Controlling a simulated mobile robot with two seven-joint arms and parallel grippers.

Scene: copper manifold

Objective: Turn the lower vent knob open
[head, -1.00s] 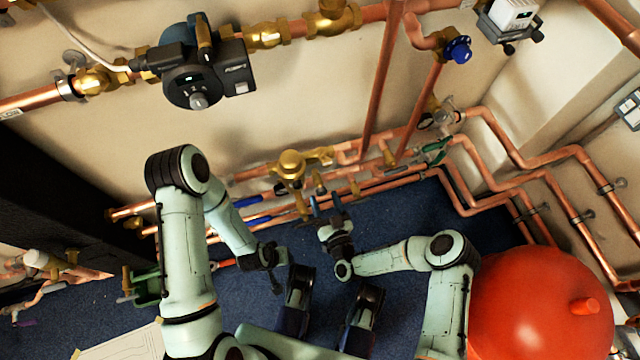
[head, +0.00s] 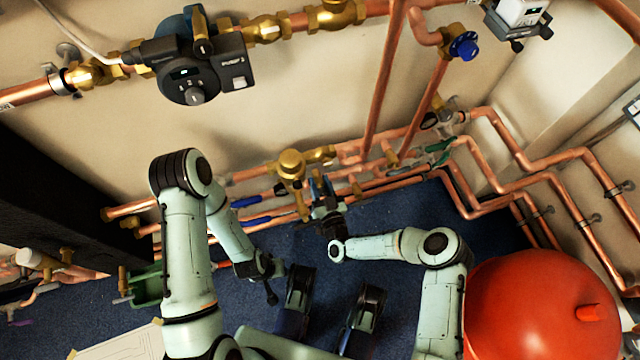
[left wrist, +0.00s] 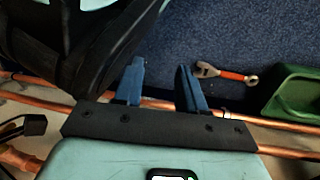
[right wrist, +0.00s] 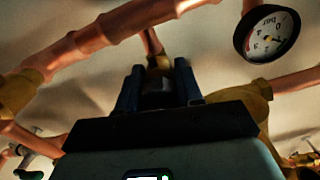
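My right gripper (head: 320,188) is at the low copper pipes by the wall, just right of a round brass fitting (head: 291,165). In the right wrist view its blue fingers (right wrist: 158,88) stand apart. A small dark cylindrical part (right wrist: 158,84) shows between them, below a copper and brass stub. It may be the lower vent knob, but it is in shadow and I cannot see contact or its turn position. My left gripper (left wrist: 162,88) is open and empty in the left wrist view, near a copper pipe above the blue floor.
A pressure gauge (right wrist: 268,35) hangs beside the right gripper. A pump (head: 197,70) and a blue knob (head: 463,46) are higher on the wall. A red tank (head: 540,305) stands at right. A wrench (left wrist: 225,73) and green tray (left wrist: 292,92) are on the floor.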

